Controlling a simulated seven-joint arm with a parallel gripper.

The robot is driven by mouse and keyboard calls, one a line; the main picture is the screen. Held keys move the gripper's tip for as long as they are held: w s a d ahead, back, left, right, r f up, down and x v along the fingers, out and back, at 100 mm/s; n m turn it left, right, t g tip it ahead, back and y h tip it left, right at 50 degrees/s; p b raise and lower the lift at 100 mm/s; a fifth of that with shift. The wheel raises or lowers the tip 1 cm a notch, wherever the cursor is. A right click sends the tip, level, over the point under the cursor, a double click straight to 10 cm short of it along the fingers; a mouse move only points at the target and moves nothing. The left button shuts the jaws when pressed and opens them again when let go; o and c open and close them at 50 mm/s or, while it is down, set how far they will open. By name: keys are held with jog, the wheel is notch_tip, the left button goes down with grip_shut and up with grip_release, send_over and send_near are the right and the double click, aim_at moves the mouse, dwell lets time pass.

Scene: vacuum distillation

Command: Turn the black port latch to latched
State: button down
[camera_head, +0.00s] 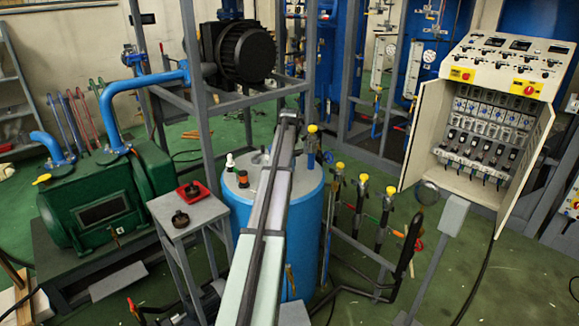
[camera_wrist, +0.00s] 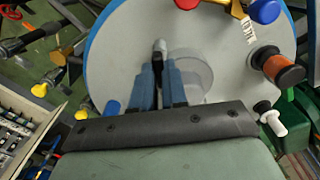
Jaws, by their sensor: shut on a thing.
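The blue tank (camera_head: 240,215) with a pale grey round lid (camera_wrist: 115,55) stands in the middle of the head view, partly behind my arm. In the wrist view my gripper (camera_wrist: 160,82) points at the lid, its two blue-grey fingers close together. They are shut on the black port latch, whose dark, grey-tipped end (camera_wrist: 159,47) shows just beyond the fingertips. A round, clear port (camera_wrist: 192,72) lies right beside the fingers. Most of the latch is hidden between the fingers, so its exact angle cannot be told. In the head view the fingers are hidden by my arm.
A small table (camera_head: 185,212) with a red tray (camera_head: 194,199) stands left of the tank. Valves with yellow caps (camera_head: 363,178) stand to the right.

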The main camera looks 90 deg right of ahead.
jog(key=n, duration=0.5)
jog(key=shift+n, duration=0.4)
dwell(0.3)
jog(key=c, duration=1.2)
grip_release()
jog(key=shift+o, duration=0.2)
notch_tip(320, 180, up, 14)
jog(key=shift+f, duration=0.1)
